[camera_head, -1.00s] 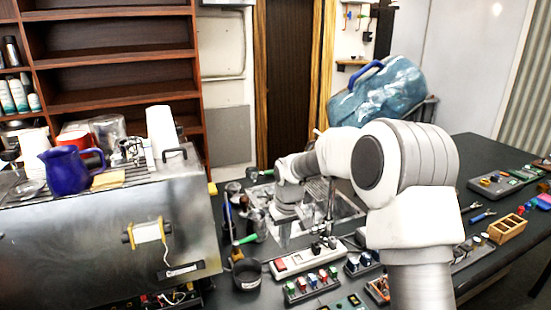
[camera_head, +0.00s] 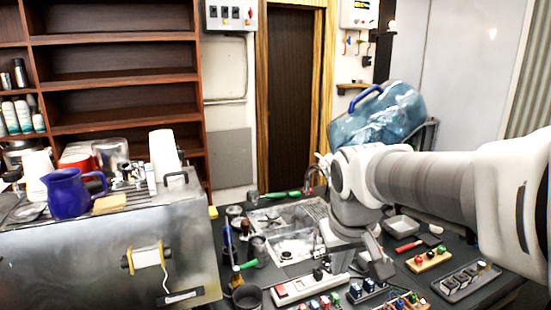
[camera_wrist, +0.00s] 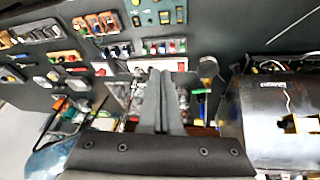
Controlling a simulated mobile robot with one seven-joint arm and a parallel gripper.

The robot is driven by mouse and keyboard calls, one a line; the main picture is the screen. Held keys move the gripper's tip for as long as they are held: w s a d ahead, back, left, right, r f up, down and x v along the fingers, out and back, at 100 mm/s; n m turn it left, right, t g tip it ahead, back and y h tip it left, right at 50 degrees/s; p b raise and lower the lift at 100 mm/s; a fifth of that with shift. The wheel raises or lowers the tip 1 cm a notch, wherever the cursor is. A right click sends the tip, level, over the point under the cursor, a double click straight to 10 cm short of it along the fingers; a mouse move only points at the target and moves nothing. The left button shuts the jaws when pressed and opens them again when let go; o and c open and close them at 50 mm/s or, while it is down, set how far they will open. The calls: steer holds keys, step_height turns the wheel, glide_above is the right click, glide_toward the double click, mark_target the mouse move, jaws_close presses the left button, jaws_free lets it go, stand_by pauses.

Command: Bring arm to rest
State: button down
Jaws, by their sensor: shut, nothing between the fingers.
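My arm reaches in from the right side of the head view and bends down at the wrist over the dark worktop. My gripper (camera_head: 380,268) points down above the worktop, to the right of the sink area. In the wrist view my gripper (camera_wrist: 163,76) shows its two fingers together, with nothing held between them. The fingers hide part of the worktop behind them. I cannot tell from the head view how high the fingertips are above the surface.
The metal brewer (camera_head: 90,255) stands at left with a blue pitcher (camera_head: 68,193) on top. A white power strip (camera_head: 310,288) and several small component trays, one a wooden tray (camera_head: 428,261), lie near the arm.

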steer(key=s+d+m+t, duration=0.1)
steer(key=s+d+m, duration=0.1)
steer(key=s, duration=1.1)
steer(key=shift+s+d+f+y, duration=0.15)
steer(key=shift+s+d+y, duration=0.15)
steer(key=shift+s, duration=0.05)
